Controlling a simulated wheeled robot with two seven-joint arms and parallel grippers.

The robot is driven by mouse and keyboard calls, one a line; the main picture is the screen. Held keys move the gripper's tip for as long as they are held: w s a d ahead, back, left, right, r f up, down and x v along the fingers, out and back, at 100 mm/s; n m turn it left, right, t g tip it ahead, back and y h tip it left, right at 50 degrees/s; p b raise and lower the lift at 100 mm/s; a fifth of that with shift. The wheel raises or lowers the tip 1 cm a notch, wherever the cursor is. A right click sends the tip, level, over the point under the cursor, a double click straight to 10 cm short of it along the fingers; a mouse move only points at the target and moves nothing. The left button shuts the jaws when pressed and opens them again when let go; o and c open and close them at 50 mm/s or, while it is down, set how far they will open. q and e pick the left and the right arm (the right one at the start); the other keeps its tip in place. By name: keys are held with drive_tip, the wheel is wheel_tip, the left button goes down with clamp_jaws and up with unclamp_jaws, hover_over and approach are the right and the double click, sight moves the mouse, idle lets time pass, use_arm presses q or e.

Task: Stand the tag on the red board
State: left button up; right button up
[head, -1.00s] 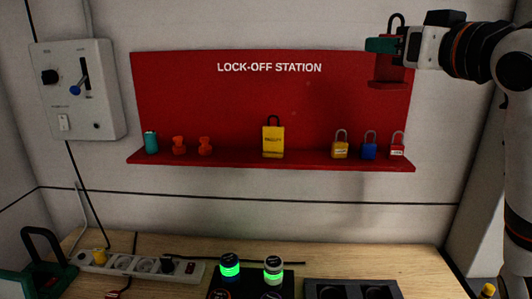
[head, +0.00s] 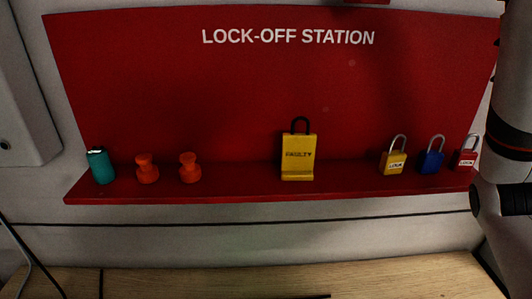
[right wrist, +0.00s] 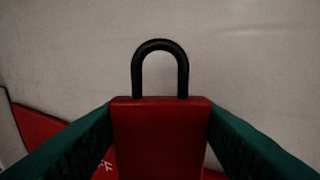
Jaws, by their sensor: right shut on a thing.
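In the right wrist view my right gripper (right wrist: 160,140) has its green fingers shut on both sides of a red tag (right wrist: 160,135) with a black loop on top. The tag is upright in that view. In the head view only a red edge (head: 367,2) shows at the top, probably the tag's foot; the gripper itself is out of frame. The red board (head: 240,85) reads LOCK-OFF STATION and has a red shelf (head: 240,187) along its bottom. A yellow FAULTY tag (head: 298,160) with a black loop stands on the shelf. My left gripper is not in view.
A teal cylinder (head: 101,167) and two orange knobs (head: 147,170), (head: 189,169) stand at the shelf's left. Yellow (head: 393,163), blue (head: 431,162) and red (head: 465,159) padlocks stand at its right. Shelf gaps lie either side of the yellow tag. A grey box (head: 25,110) is left.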

drive_tip(key=shift+w+a+f, duration=0.1)
drive_tip(key=shift+w+f, duration=0.1)
drive_tip(key=shift+s+d+f, duration=0.2)
drive_tip(key=shift+s+f, duration=0.15)
drive_tip(key=shift+f, duration=0.15)
drive_tip(key=f, duration=0.5)
drive_tip(key=f+p, duration=0.1)
drive_tip(key=f, duration=0.5)
drive_tip(key=s+f, duration=0.1)
drive_tip(key=f, duration=0.4)
drive_tip(key=shift+s+d+f+p, duration=0.1)
drive_tip(key=shift+d+f+p, duration=0.15)
drive_tip(key=shift+f+p, duration=0.15)
wheel_tip(320, 180, down, 6)
drive_tip(key=shift+r, duration=0.1)
drive_tip(key=shift+f, duration=1.65)
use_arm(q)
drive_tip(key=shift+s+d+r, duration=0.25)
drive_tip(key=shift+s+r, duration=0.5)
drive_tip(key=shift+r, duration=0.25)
